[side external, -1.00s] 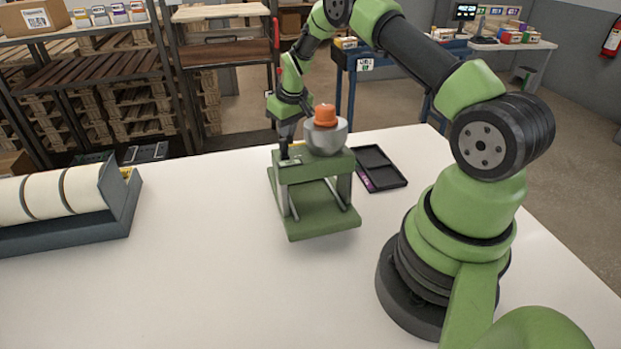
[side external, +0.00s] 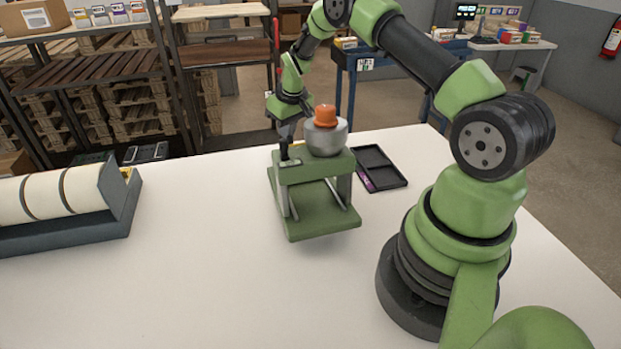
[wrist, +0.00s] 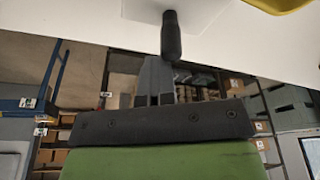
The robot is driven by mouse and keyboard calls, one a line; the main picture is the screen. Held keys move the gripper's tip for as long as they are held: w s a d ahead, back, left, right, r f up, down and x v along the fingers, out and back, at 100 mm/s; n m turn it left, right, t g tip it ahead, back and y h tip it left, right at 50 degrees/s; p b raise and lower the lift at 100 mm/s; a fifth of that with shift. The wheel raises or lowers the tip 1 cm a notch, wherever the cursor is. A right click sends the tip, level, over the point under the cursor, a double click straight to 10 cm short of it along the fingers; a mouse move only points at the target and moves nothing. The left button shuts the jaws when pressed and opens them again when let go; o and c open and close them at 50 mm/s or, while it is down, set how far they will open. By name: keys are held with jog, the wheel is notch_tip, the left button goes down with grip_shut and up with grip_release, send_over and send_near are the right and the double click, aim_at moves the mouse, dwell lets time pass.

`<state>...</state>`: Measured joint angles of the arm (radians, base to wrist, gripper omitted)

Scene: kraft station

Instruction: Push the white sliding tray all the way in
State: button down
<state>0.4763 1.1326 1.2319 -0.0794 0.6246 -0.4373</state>
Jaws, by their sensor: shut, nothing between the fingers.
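I cannot clearly pick out the white sliding tray in the side external view. A green stand (side external: 320,219) is on the white table there, with a grey rounded body and orange cap (side external: 325,117) on its top. My gripper (side external: 284,156) points down at the left of the stand's top; contact cannot be told. In the wrist view my gripper (wrist: 171,18) is shut and empty, its dark fingers in front of a white surface (wrist: 140,10). Whether that surface is the tray or the table cannot be told.
A black shallow divided tray (side external: 376,168) lies behind the stand at right. A rack of large white rolls (side external: 62,205) stands at left. The table front (side external: 230,290) is clear. A yellow edge (wrist: 290,4) shows in the wrist view.

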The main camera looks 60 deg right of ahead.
aim_at(291, 137)
jog(key=shift+s+a+f, duration=0.7)
jog(key=shift+a+f, duration=0.05)
jog(key=shift+f, duration=0.2)
jog(key=shift+s+a, duration=0.7)
jog(key=shift+s, duration=0.05)
jog(key=shift+w+d, duration=0.3)
jog(key=shift+r, duration=0.15)
jog(key=shift+w+d+r, duration=0.1)
jog(key=shift+r, duration=1.65)
jog(key=shift+d+r, duration=0.1)
jog(key=shift+r, duration=1.65)
